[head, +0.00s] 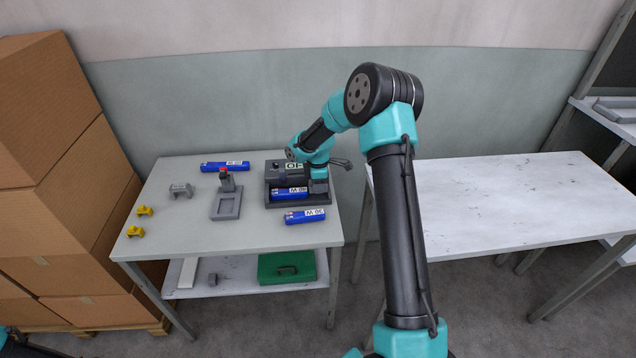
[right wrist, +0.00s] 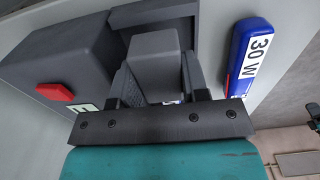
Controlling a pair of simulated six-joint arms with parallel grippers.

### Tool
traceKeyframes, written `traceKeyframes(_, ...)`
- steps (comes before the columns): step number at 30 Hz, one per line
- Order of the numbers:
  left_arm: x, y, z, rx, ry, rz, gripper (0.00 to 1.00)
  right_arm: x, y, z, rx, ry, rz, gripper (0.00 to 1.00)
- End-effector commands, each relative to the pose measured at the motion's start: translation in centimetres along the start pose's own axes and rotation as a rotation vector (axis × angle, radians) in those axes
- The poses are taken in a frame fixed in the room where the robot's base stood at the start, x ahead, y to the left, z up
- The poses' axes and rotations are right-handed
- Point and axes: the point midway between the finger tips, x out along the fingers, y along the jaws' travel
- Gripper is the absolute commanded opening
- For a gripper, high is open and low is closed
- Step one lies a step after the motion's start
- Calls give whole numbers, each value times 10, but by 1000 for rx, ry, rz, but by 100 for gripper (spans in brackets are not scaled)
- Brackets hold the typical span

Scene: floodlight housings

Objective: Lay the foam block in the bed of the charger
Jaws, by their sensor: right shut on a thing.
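The charger (head: 338,198) is a dark grey unit at the right part of the left table, with a raised body and a lower bed. A blue 30 W pack (head: 290,193) lies in the left part of the bed. My right gripper (head: 319,186) is over the right part of the charger, pointing down. In the right wrist view its fingers (right wrist: 168,92) are shut on the grey foam block (right wrist: 155,45), beside the charger's body (right wrist: 62,60) with its red button. Whether the block touches the bed is hidden.
Blue packs lie in front of the charger (head: 305,216) and at the table's back (head: 224,166). A grey fixture (head: 226,204) with a red top, a grey bracket (head: 180,190) and two yellow parts (head: 144,210) stand further left. The right table (head: 500,205) is bare.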

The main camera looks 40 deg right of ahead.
Motion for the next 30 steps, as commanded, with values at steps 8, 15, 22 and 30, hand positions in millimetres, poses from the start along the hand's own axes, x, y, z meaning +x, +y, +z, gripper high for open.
traceKeyframes(8,0,0,0,0,0,0,43,0,0,0,0,0,0,20)
traceKeyframes(15,0,0,0,0,0,0,43,1,0,0,0,0,0,20)
traceKeyframes(22,0,0,0,0,0,0,43,4,0,0,0,0,0,20)
traceKeyframes(30,0,0,0,0,0,0,43,7,0,0,0,0,0,20)
